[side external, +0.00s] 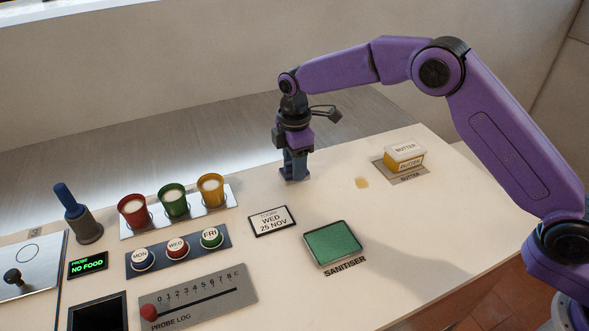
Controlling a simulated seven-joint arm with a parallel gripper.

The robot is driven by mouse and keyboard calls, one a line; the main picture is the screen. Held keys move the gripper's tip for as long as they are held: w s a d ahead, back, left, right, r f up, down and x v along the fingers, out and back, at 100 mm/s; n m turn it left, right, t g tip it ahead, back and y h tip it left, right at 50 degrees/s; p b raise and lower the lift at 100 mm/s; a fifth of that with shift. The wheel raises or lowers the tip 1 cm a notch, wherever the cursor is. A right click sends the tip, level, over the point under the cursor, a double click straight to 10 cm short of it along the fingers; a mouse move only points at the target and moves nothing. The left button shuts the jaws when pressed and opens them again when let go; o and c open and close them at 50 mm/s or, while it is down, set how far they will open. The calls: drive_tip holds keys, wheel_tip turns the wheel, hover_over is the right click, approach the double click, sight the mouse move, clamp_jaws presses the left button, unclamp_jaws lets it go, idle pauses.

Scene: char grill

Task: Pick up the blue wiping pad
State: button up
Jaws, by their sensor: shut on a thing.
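My gripper (294,163) points straight down near the back middle of the counter. It is shut on the blue wiping pad (295,174), a small blue-grey block between and below the fingertips. The fingers hide part of the pad. The pad is at or very close to the counter top; I cannot tell whether it touches.
A green sanitiser tray (361,244) lies to the front right, with a yellowish spill (362,183) and a butter dish (404,155) to the right. A probe log (198,297) is in front.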

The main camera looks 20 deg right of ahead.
drive_tip(key=s+d+r, duration=0.6)
drive_tip(key=s+r, duration=0.4)
drive_tip(key=s, duration=0.2)
drive_tip(key=shift+s+d+r, duration=0.2)
drive_tip(key=shift+s+r, duration=0.05)
drive_tip(key=shift+r, duration=0.1)
drive_tip(key=o, duration=0.3)
drive_tip(key=shift+c, duration=0.9)
drive_tip(key=shift+s+a+f, duration=1.05)
drive_tip(key=shift+s+f, duration=0.05)
drive_tip(key=shift+f, duration=0.75)
drive_tip(key=shift+s+a+f, duration=1.05)
drive_tip(key=shift+a+f, duration=0.05)
drive_tip(key=shift+f, duration=0.75)
drive_tip(key=shift+s+a+f, duration=1.05)
drive_tip(key=shift+s+f, duration=0.05)
drive_tip(key=shift+f, duration=0.75)
